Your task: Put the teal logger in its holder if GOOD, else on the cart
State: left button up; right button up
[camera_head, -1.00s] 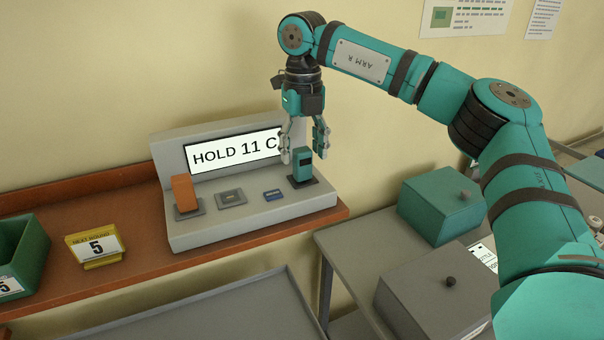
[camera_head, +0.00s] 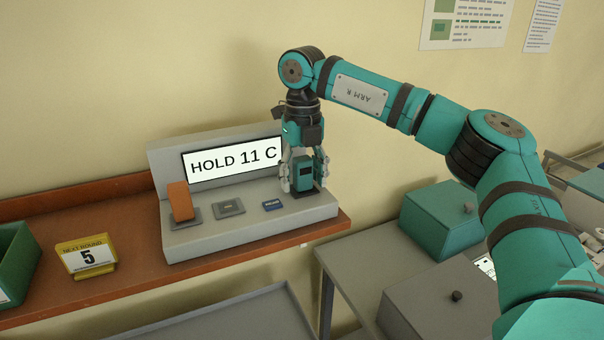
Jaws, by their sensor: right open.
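The teal logger (camera_head: 303,175) stands upright on a dark pad at the right end of a grey reader station (camera_head: 230,231). The station's display (camera_head: 232,159) reads "HOLD 11 C". My right gripper (camera_head: 304,187) points down over the logger, its open fingers on either side of it. I cannot tell whether the fingers touch it. My left gripper is not in view. I cannot make out a separate holder or the cart for certain.
A yellow "NEXT ROUND 5" sign (camera_head: 86,258) and green bin (camera_head: 18,262) stand left on the shelf. Lidded teal (camera_head: 440,213) and grey (camera_head: 430,300) boxes stand right.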

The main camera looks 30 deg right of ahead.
aim_at(303, 158)
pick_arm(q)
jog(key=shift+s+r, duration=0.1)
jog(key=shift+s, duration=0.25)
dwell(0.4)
pick_arm(e)
grip_shut()
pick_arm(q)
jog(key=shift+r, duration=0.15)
pick_arm(e)
jog(key=shift+r, duration=0.25)
pick_arm(q)
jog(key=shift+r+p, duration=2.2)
jog(key=shift+p, duration=0.2)
pick_arm(e)
jog(key=shift+r, duration=2.8)
